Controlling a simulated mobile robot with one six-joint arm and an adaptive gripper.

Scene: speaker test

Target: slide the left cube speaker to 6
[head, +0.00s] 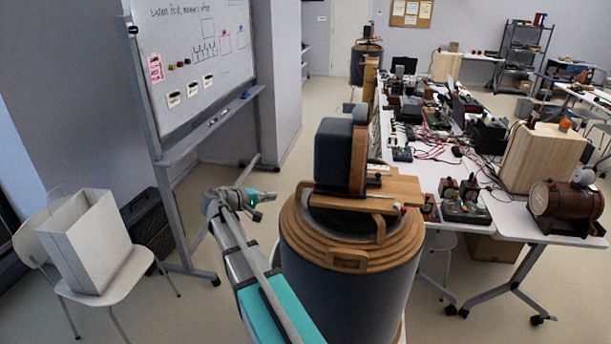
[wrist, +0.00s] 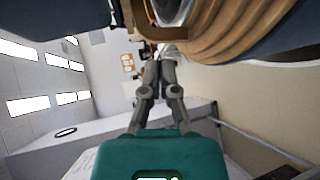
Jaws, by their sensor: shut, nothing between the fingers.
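Two small dark reddish cube-shaped things (head: 458,187) stand side by side on a small base at the near edge of the white table. They may be the cube speakers, but they are too small to be sure. No number 6 can be read. My gripper (head: 268,196) is in the air left of the large drum, well apart from the table and those cubes. In the wrist view my gripper's fingers (wrist: 165,58) are together and empty. No cube speaker can be made out in the wrist view.
A large dark drum with a wooden top (head: 345,270) stands between my gripper and the table, with a dark upright block (head: 333,155) on it. A whiteboard (head: 195,60) stands left. A chair with a grey box (head: 85,240) is at far left. The table (head: 500,215) is crowded.

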